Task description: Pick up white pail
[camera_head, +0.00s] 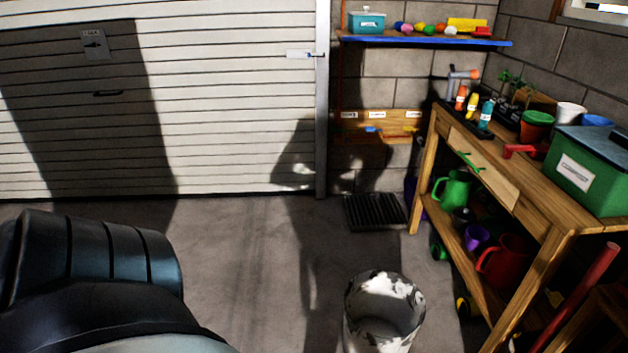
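The white pail (357,329) stands upright on the concrete floor at the bottom middle of the head view, left of the wooden workbench. It has dark patches on its rim and inside, and it looks empty. Its lower part is cut off by the picture's bottom edge. No handle can be made out. Neither of my grippers shows in this view, and nothing is seen touching the pail.
The wooden workbench (535,219) stands close on the right, with a green box (587,175) on top and watering cans on its lower shelf. A red pole (583,292) leans at the lower right. A dark mat (375,212) lies behind the pail. Floor left of the pail is clear.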

